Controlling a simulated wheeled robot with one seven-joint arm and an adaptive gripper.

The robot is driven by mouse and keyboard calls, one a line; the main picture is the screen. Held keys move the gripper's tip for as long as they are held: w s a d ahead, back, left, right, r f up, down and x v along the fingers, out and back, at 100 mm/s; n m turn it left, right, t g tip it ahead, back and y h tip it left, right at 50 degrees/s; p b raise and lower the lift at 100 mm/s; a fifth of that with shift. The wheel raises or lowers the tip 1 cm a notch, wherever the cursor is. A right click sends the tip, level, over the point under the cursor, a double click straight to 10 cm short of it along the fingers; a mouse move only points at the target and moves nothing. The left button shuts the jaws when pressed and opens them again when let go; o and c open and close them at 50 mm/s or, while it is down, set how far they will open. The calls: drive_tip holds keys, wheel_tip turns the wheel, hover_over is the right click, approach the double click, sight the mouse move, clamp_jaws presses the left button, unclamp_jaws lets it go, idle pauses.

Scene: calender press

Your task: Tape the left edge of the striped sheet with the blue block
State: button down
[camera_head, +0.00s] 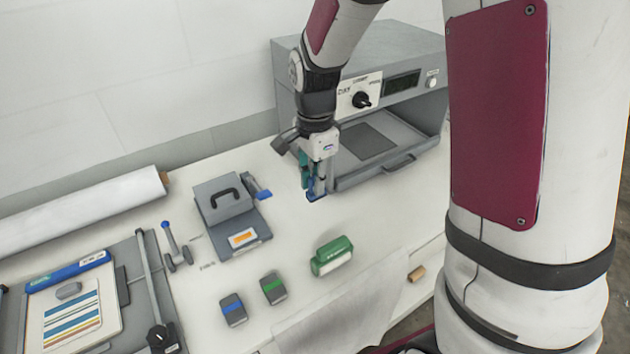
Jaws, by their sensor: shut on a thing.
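The striped sheet (72,322) lies at the lower left on a pale board, with blue, orange and teal stripes and a small grey piece (69,291) on it. A blue bar (68,271) lies along the board's top edge. A grey block with a blue band (233,309) rests on the table, apart from my gripper. My gripper (316,188) points down in front of the grey machine, well right of the sheet.
A grey block with a green band (273,288) and a green-and-white object (332,257) stand mid-table. A grey press with a black handle (224,201) and a white roll (80,212) lie behind. The grey machine (410,60) stands at the back right.

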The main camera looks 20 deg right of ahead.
idle(0.3)
drive_tip(key=a+p, duration=0.2)
drive_tip(key=a, duration=1.5)
drive_tip(key=shift+w+a+f+b, duration=0.15)
drive_tip(key=shift+f+b, duration=0.4)
drive_tip(key=shift+f, duration=0.55)
drive_tip(key=shift+w+f+b, duration=0.15)
drive_tip(key=shift+f+b, duration=0.4)
drive_tip(key=shift+f, duration=0.5)
drive_tip(key=shift+w+a+f+b, duration=0.15)
drive_tip(key=shift+f+b, duration=0.4)
drive_tip(key=shift+f, duration=0.65)
drive_tip(key=shift+p, duration=0.4)
drive_tip(key=shift+s+f, duration=0.1)
drive_tip(key=shift+f, duration=0.5)
idle(0.4)
wheel_tip(320, 180, up, 8)
drive_tip(key=p, duration=0.3)
drive_tip(key=shift+p, duration=0.35)
idle(0.4)
